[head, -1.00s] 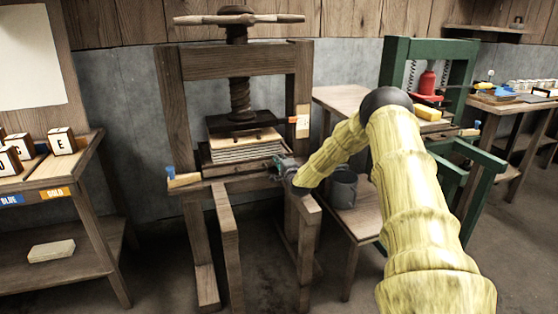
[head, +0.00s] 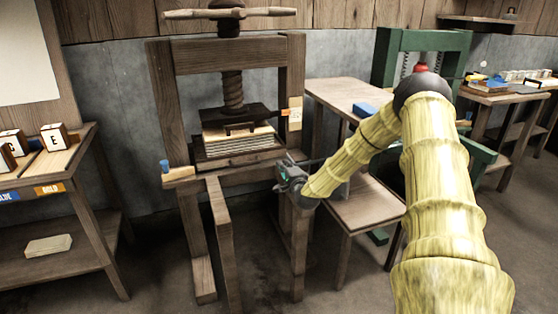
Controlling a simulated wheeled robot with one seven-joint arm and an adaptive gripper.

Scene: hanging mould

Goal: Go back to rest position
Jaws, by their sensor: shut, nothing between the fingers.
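My gripper (head: 283,174) is at the end of my yellow-sleeved arm, beside the right front of the wooden screw press (head: 164,110). It is shut and appears to hold nothing. It sits a little to the right of the stack of boards (head: 238,144) on the press bed, apart from it. The dark pressing plate (head: 238,119) hangs just above the stack under the wooden screw. My forearm hides part of the bench to the right.
A green press (head: 385,62) stands at the right behind my arm. A wooden bench (head: 335,92) with a blue block (head: 364,110) is between the presses. A shelf table with lettered cubes (head: 54,137) stands at left. The floor (head: 150,270) between shelf table and press is open.

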